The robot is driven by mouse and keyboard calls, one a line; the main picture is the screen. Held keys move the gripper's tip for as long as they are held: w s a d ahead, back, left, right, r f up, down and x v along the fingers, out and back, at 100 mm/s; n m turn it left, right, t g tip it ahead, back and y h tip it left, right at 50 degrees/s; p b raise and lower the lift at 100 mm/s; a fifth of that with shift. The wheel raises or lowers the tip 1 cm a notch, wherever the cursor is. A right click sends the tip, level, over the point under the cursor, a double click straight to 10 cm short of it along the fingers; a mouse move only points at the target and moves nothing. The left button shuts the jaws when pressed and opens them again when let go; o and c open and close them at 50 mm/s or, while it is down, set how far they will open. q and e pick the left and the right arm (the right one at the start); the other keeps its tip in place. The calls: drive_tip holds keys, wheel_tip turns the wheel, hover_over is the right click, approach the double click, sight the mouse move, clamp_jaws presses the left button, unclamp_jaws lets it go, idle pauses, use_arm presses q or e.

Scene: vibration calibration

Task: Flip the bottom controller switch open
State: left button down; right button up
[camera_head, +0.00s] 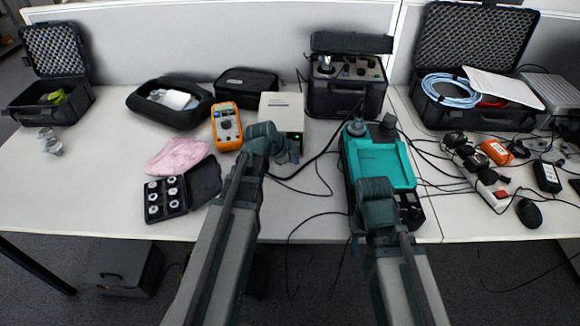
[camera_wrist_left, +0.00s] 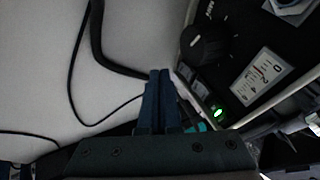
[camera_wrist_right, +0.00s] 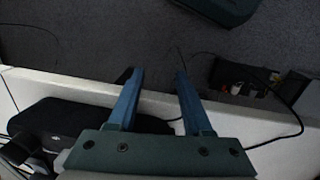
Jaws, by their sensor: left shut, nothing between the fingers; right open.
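The controller is a pale box (camera_head: 283,110) near the table's middle in the head view. My left gripper (camera_wrist_left: 159,75) is shut and empty. Its fingertips show just left of the panel's lower edge; I cannot tell whether they touch it. My right gripper (camera_wrist_right: 158,75) is open and empty, near the table's front edge.
A teal and black device (camera_head: 380,160) stands by my right arm. Black cables (camera_head: 315,185) run across the table beside the controller. An orange multimeter (camera_head: 227,125) and a small black case of round parts (camera_head: 180,190) lie to the left.

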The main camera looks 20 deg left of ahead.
use_arm(q)
drive_tip(key=shift+w+a, duration=0.3)
drive_tip(key=shift+w, duration=0.65)
drive_tip(key=shift+w+f, duration=0.2)
drive_tip(key=shift+w, duration=0.05)
drive_tip(key=shift+r, duration=0.2)
drive_tip(key=shift+r+p, duration=0.7)
drive_tip(key=shift+r, duration=0.05)
